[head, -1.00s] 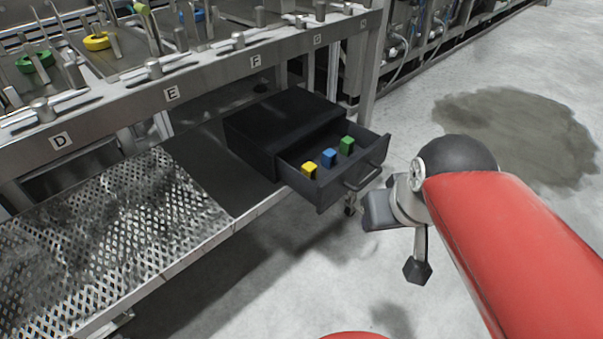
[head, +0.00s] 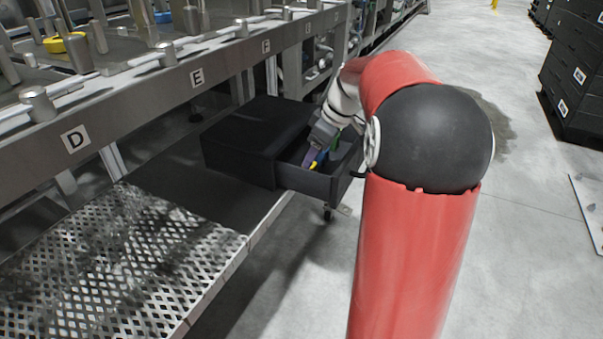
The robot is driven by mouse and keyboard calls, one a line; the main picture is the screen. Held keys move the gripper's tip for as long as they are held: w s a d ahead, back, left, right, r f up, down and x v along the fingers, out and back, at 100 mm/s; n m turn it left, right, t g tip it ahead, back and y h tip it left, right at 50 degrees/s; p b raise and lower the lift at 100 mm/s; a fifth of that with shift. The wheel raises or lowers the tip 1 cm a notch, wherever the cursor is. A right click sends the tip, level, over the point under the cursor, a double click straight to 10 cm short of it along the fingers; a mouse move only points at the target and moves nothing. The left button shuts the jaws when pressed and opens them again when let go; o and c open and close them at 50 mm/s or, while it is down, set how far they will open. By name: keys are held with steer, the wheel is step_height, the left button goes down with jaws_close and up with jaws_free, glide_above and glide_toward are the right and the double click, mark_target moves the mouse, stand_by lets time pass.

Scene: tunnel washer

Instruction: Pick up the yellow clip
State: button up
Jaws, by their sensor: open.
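The yellow clip (head: 314,165) is a small block inside the open black drawer (head: 306,184), near its front left part. Only a small piece of it shows. My gripper (head: 312,158) reaches down into the drawer from above, right at the yellow clip, with its fingers partly hidden. It is open, and I cannot see whether the fingers are around the clip or beside it. A blue clip (head: 325,156) shows just behind the yellow one, and a green clip (head: 337,138) is farther back, both mostly covered by my arm.
The black drawer box (head: 255,135) stands on a dark shelf beside a metal grating (head: 110,270). A steel rail with letter labels (head: 200,75) runs above. Dark stacked crates (head: 572,75) stand at the far right.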

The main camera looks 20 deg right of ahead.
steer(key=x, duration=0.2)
steer(key=b+x, duration=0.1)
steer(key=x, duration=0.2)
steer(key=shift+w+d+f, duration=0.1)
steer(key=shift+d+f, duration=0.05)
steer(key=shift+f, duration=0.2)
steer(key=c, duration=1)
steer(key=shift+c, duration=0.2)
steer(key=shift+r, duration=0.2)
step_height(320, 180, up, 20)
steer(key=p, duration=0.4)
steer(key=shift+p, duration=0.4)
